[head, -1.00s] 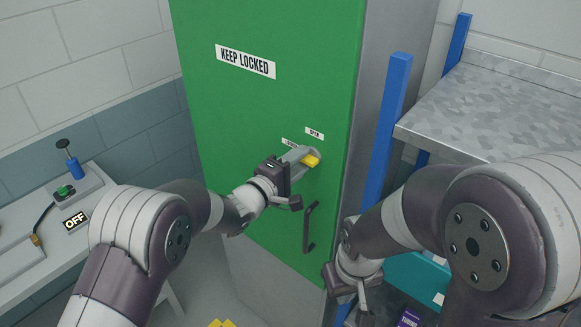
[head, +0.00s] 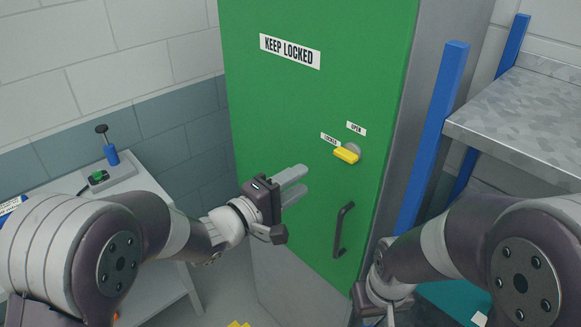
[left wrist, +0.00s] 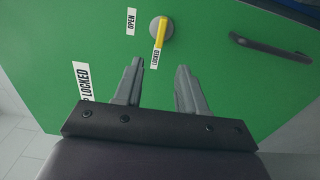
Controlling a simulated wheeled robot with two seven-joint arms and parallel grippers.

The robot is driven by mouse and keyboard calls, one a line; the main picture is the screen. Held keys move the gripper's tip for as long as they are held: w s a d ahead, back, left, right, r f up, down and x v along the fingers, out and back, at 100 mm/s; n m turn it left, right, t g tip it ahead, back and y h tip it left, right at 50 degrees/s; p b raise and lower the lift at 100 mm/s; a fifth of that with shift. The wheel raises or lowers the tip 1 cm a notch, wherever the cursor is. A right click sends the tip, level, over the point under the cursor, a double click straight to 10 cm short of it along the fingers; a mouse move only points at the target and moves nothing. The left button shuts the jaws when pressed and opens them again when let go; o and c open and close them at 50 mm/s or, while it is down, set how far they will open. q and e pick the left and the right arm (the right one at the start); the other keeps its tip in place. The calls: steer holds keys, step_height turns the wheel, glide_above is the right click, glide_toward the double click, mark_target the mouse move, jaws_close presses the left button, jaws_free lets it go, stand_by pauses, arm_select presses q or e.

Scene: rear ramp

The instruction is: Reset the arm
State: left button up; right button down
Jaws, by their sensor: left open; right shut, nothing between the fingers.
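The green door (head: 290,110) has a round knob with a yellow handle (head: 346,156), which points to the LOCKED label (head: 330,139); the OPEN label (head: 356,128) is on the other side. My left gripper (head: 299,182) is open and empty, left of and below the yellow handle and apart from it. In the left wrist view the yellow handle (left wrist: 162,33) lies beyond the two spread fingers (left wrist: 160,64), with nothing between them. My right gripper (head: 383,308) is low at the bottom edge, partly cut off; its fingertips are hard to make out.
A dark pull handle (head: 343,230) is on the door below the knob. A blue-posted metal shelf (head: 525,110) stands right of the door. A light table (head: 130,185) with a green button (head: 98,177) and a blue plunger (head: 111,155) stands at the left.

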arm_select(q)
steer(key=s+a+f+m+g+y+b, duration=0.2)
steer(key=a+f+m+y, duration=0.4)
steer(key=a+f+y, duration=0.7)
steer(key=s+a+f+m+g+b, duration=0.1)
steer(key=s+a+f+g+b, duration=0.2)
steer(key=s+a+f, duration=0.2)
steer(key=s+a+f+m+g+y+b, duration=0.1)
steer(key=s+a+f+g+b, duration=0.2)
steer(key=s, duration=0.9)
step_height(320, 180, down, 3)
steer(key=a+g, duration=0.1)
steer(key=a, duration=0.2)
steer(key=shift+s+g, duration=0.25)
steer(key=shift+g, duration=0.05)
